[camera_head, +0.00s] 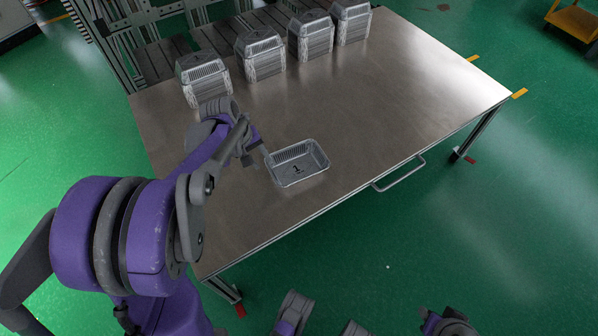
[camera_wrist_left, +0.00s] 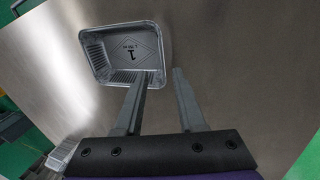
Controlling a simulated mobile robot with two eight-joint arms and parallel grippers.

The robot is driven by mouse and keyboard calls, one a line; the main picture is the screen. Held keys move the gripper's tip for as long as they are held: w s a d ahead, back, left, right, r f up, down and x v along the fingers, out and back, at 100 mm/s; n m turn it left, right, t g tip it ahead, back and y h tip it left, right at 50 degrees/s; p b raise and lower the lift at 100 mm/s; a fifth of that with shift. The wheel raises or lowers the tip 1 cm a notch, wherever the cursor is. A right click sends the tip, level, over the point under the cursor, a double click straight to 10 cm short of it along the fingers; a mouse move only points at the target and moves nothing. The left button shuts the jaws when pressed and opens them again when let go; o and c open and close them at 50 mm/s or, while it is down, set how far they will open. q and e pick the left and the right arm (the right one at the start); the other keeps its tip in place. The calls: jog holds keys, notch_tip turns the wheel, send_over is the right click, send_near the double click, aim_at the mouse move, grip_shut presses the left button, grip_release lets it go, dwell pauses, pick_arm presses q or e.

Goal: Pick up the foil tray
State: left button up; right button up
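The foil tray (camera_head: 318,160) is a shallow silver rectangular tray with a "1" on its floor. It sits upright on the metal table near its front edge. My left gripper (camera_head: 258,158) is at the tray's left end in the head view. In the left wrist view the gripper (camera_wrist_left: 163,73) is open with a gap between its two fingers. One finger overlaps a corner of the tray (camera_wrist_left: 92,50), and the other is outside it. I cannot tell whether either finger touches the tray. No right gripper can be made out.
The metal table (camera_head: 400,95) is bare around the tray. Several stacks of foil trays, one of them at the left (camera_head: 204,80), stand along the back edge. A metal handle (camera_head: 400,174) sticks out from the table's front edge.

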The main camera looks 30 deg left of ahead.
aim_at(272, 173)
pick_arm(q)
jog(key=x, duration=0.2)
jog(key=b+x, duration=0.1)
jog(key=x, duration=0.3)
jog(key=shift+a+f+b, duration=0.2)
jog(key=shift+a+b, duration=0.1)
jog(key=shift+b, duration=0.1)
jog(key=shift+w+b+x, duration=0.15)
jog(key=shift+b+x, duration=0.3)
jog(key=shift+x, duration=0.8)
jog(key=shift+w+b+x, duration=0.1)
jog(key=shift+b+x, duration=0.35)
jog(key=shift+x, duration=0.8)
jog(key=shift+d+f, duration=0.1)
grip_shut()
